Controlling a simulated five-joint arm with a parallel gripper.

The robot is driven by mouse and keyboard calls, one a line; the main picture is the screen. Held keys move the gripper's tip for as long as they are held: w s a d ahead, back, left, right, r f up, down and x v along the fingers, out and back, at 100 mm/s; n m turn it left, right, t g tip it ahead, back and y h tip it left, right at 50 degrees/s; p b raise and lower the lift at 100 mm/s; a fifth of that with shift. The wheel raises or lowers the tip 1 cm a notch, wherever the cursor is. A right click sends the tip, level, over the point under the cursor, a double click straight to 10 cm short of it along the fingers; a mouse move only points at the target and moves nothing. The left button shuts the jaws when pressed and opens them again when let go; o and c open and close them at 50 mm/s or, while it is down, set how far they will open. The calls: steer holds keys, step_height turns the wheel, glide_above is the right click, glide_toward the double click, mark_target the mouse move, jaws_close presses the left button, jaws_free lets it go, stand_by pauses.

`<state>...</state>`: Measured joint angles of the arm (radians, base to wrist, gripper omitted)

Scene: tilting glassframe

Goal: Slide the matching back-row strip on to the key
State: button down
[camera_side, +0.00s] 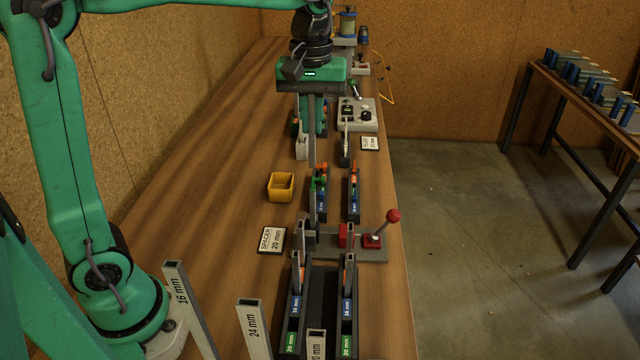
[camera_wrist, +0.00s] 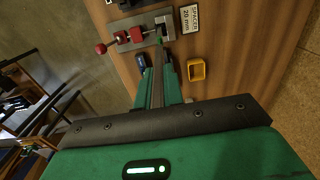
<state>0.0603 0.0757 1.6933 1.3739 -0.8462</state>
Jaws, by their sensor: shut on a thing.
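My gripper (camera_side: 311,100) is high over the bench, shut on a long grey strip (camera_side: 311,135) that hangs down towards the clamp fixture. In the wrist view the strip (camera_wrist: 158,88) runs from the gripper (camera_wrist: 158,105) towards the clamp (camera_wrist: 163,27). The clamp (camera_side: 375,252) has a red block and a red-knobbed lever (camera_side: 393,216). The key is too small to make out, and I cannot tell whether the strip's lower end touches it. A card (camera_side: 271,240) reads "SPACER 20 mm". Grey strips marked 16 mm (camera_side: 188,305) and 24 mm (camera_side: 254,328) stand in front.
A dark rack (camera_side: 320,290) with blue and green labels lies in front of the clamp. Slim holders (camera_side: 354,190) stand behind it. A yellow bin (camera_side: 281,187) is at left and a control box (camera_side: 357,115) at the back. Bare wood is left of the bin.

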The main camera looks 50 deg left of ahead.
mark_target(312, 142)
steer(key=shift+f, duration=0.7)
steer(key=shift+f, duration=1.8)
stand_by(1.5)
steer(key=c, duration=1.4)
jaws_free()
steer(key=shift+c, duration=0.2)
steer(key=shift+r, duration=3.9)
steer(key=shift+s, duration=0.1)
